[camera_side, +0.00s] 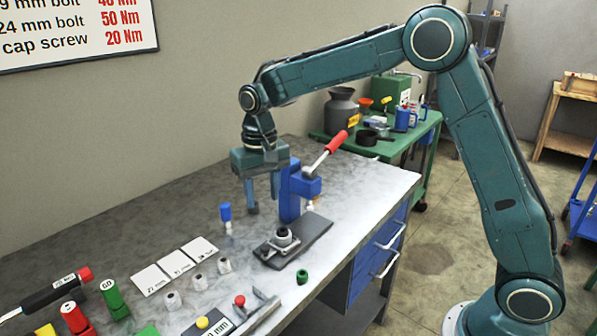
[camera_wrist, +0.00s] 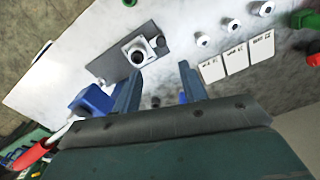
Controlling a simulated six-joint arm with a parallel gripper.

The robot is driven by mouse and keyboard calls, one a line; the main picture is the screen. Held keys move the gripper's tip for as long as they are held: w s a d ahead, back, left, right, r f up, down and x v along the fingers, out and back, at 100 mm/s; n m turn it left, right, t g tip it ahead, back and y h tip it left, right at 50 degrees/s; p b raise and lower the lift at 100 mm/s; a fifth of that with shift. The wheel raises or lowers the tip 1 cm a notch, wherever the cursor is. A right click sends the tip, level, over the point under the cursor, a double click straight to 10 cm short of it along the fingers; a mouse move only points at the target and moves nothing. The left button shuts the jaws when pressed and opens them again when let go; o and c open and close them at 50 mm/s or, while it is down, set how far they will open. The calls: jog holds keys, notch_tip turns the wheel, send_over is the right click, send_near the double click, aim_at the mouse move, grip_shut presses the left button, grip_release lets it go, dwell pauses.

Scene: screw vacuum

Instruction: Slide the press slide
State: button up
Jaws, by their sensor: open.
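The bench press has a blue body (camera_side: 290,197), a lever with a red handle (camera_side: 337,141) and a dark base plate (camera_side: 308,238). On the front of the plate sits a light metal slide (camera_side: 268,251) with a round dark-centred part (camera_side: 283,236) on it. The slide also shows in the wrist view (camera_wrist: 131,46). My gripper (camera_side: 264,204) is open and empty above the bench, just left of the press body and above the slide's level. In the wrist view my gripper (camera_wrist: 160,68) has its fingers apart, with the slide beyond the left finger's tip.
Three white cards (camera_side: 175,263) and several metal sockets (camera_side: 198,281) lie farther left. Open bench lies behind the cards.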

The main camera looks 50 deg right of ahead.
aim_at(265, 247)
jog(key=shift+w+a+f, duration=0.1)
jog(key=shift+w+f, duration=0.1)
jog(key=shift+f, duration=0.05)
jog(key=shift+f, duration=0.2)
notch_tip(265, 247, down, 13)
jog(key=shift+f, duration=0.2)
dwell(0.5)
grip_shut()
